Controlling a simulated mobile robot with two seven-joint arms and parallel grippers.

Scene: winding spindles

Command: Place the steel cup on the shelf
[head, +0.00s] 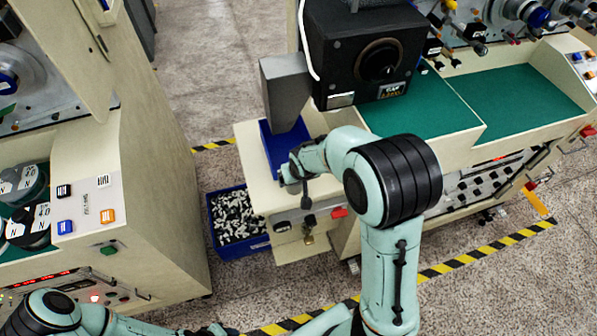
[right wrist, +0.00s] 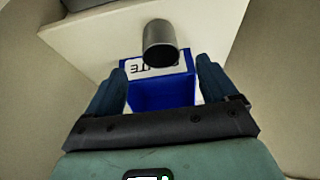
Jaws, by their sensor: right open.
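A grey metal cylinder with a dark open mouth, which looks like the steel cup (right wrist: 160,34), shows in the right wrist view beside a blue bin (right wrist: 165,95) and covers part of its label. My right gripper (right wrist: 162,66) is open, its two fingers apart on either side of the bin and short of the cup. In the head view the right gripper (head: 290,176) is at the front of the beige ledge (head: 250,150); I cannot make out the cup there. I cannot tell which surface is the shelf. My left gripper (head: 212,330) is partly cut off at the bottom edge.
A grey chute (head: 287,85) comes down into the blue bin (head: 270,145) on the ledge. A blue crate of small parts (head: 240,244) stands on the floor. A black box with a dial (head: 340,60) overhangs the green-topped machine. Another machine stands left; floor lies between.

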